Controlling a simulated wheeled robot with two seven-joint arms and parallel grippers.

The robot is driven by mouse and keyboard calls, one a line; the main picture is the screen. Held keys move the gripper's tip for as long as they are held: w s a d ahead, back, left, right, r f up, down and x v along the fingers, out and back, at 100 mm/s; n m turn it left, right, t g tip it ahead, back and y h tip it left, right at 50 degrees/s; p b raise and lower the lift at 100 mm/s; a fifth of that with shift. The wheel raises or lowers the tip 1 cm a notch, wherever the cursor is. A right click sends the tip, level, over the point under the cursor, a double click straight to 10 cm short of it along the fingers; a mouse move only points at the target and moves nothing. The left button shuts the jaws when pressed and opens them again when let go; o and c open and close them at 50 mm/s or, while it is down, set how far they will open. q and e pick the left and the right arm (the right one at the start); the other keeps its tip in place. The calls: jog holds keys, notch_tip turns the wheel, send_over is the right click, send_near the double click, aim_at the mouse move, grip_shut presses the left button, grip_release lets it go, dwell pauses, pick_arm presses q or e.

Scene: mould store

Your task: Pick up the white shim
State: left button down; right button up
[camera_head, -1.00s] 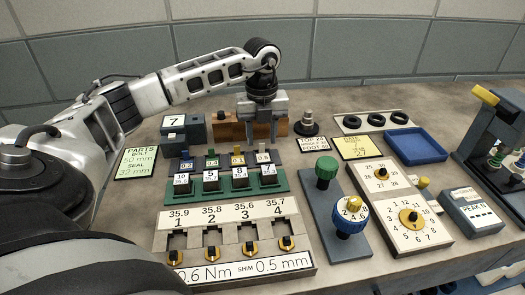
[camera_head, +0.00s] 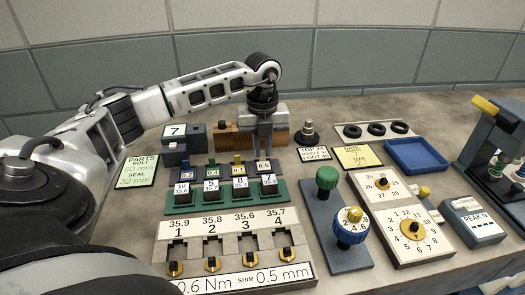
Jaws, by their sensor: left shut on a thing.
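My left gripper (camera_head: 263,154) points straight down at the right end of a dark rack of shims. It is shut on the white shim, whose white label (camera_head: 264,167) marked 0.5 shows just below the fingertips. The top of this shim is hidden between the fingers. The shim still appears to be at its place in the rack, in line with the blue-topped shim (camera_head: 185,164), the green-topped shim (camera_head: 211,164) and the yellow-topped shim (camera_head: 237,160) to its left. My right gripper is not in view.
A green rack (camera_head: 280,191) with several numbered dark blocks stands just in front. A white panel (camera_head: 170,228) with orange knobs lies nearer. A green knob (camera_head: 327,177) stands to the right; a blue tray (camera_head: 416,154) lies beyond.

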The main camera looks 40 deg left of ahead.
pick_arm(q)
notch_tip(320, 180, up, 2)
jog(key=shift+r, duration=0.15)
jog(key=s+d+r+b, duration=0.1)
jog(key=s+d+r, duration=0.9)
dwell(0.3)
